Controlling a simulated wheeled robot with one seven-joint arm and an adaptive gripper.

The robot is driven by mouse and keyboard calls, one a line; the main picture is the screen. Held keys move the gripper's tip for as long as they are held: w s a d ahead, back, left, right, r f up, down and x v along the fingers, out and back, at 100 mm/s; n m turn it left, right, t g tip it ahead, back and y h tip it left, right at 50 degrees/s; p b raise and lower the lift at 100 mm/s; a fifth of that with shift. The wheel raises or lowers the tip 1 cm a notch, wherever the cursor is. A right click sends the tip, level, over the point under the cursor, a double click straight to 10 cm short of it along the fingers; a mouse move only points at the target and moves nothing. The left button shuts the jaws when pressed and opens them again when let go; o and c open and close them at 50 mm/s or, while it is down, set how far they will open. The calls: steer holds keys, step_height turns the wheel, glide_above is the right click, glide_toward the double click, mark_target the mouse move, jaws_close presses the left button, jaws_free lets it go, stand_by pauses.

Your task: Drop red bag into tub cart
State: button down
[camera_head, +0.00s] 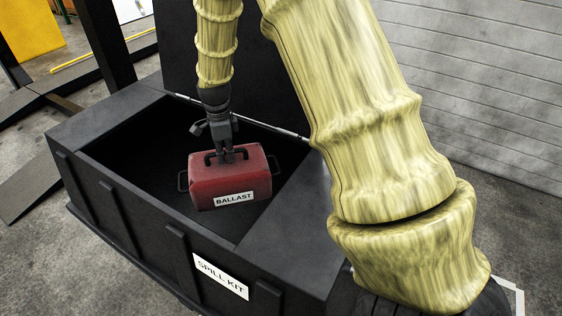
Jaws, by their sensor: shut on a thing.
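A red bag (231,182) with a white "BALLAST" label hangs from my gripper (230,156). My gripper is shut on its dark top handle. The bag hangs roughly level, over the opening of a black tub (130,104) with a white "SPILL KIT" label on its front. The tub's lid stands raised at the back. I cannot tell from this view how far below the rim the bag reaches. No label in view names the tub as the tub cart. The tub's inside is dark and its floor is hidden.
My thick arm links cover the right side of the tub. A grey slatted wall (480,80) stands behind at right. Dark posts and beams (105,40) and a yellow panel (30,30) are at upper left. Bare concrete floor shows at lower left.

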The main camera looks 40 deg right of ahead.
mark_target(227, 162)
steer(key=shift+f+b, duration=1.2)
steer(key=shift+f, duration=0.6)
steer(key=c, duration=1.4)
jaws_free()
steer(key=shift+s+f, duration=0.1)
step_height(227, 162, up, 12)
steer(key=shift+r, duration=0.1)
